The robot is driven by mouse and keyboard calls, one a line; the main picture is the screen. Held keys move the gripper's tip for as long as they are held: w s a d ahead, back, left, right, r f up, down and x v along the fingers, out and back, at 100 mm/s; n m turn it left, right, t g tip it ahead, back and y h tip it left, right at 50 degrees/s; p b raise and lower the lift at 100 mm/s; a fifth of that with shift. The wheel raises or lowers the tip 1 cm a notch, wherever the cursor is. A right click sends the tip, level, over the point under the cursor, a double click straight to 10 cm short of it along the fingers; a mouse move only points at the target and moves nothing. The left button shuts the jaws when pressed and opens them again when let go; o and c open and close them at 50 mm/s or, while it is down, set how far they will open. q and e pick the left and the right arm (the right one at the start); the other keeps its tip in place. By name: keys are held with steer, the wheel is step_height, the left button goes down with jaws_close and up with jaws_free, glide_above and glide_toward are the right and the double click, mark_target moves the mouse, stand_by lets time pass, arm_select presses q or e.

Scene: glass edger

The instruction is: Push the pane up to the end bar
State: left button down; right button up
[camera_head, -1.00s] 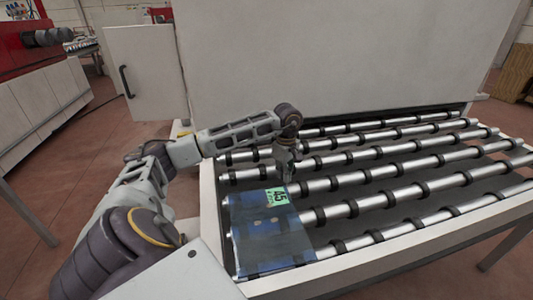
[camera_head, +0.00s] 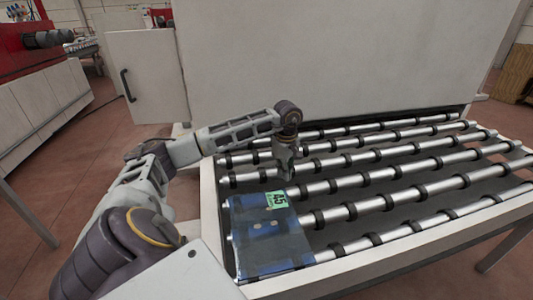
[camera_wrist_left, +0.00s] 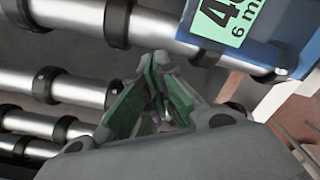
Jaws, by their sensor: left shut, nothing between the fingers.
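The pane (camera_head: 268,240) is a dark blue translucent sheet lying flat on the rollers at the table's near left corner. A green label (camera_head: 277,199) with "45" sits at its far right corner. The pane and label also show at the top right of the left wrist view (camera_wrist_left: 285,32). My left gripper (camera_head: 286,178) is shut and empty, above the rollers just beyond the pane's far edge. In the left wrist view its green-padded fingers (camera_wrist_left: 160,68) meet, apart from the pane. I cannot tell for certain which bar is the end bar. My right gripper is not in view.
Parallel metal rollers (camera_head: 400,174) with black rings fill the table, clear to the right of the pane. A white frame edge (camera_head: 209,215) bounds the table at left. A large pale machine panel (camera_head: 320,60) stands behind, with an open door (camera_head: 148,75) at left.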

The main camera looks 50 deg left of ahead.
arm_select(q)
step_height(320, 180, up, 6)
steer(key=p, duration=0.3)
steer(key=shift+f, duration=0.2)
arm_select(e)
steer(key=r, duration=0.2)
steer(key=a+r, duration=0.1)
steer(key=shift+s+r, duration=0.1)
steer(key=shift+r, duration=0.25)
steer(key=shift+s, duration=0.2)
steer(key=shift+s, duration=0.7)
